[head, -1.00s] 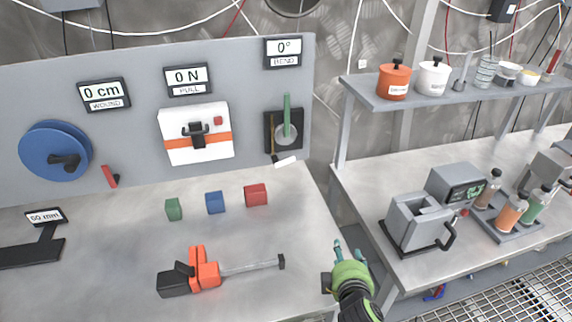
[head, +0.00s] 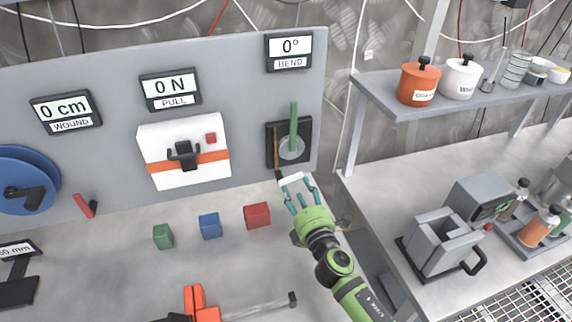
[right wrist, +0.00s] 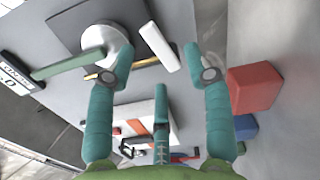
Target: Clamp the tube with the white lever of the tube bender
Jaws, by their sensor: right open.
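The tube bender is a black plate (head: 273,131) with a grey disc (head: 291,149) on the upright panel. Its green lever (head: 294,120) points up, and a thin copper-coloured tube (head: 276,150) runs along the left of the plate. The white lever (head: 290,177) sticks out at the bender's lower edge. My right gripper (head: 300,189) is open just below and beside the white lever. In the right wrist view the white lever (right wrist: 160,45) lies between the two outer teal fingers, near their tips; I cannot tell whether they touch it. My left gripper is not in view.
Green (head: 163,236), blue (head: 210,226) and red (head: 257,215) blocks stand on the table left of my right gripper. An orange clamp tool (head: 202,302) lies nearer the front. A gap separates this table from the right bench (head: 385,190). The BEND display (head: 289,48) reads 0°.

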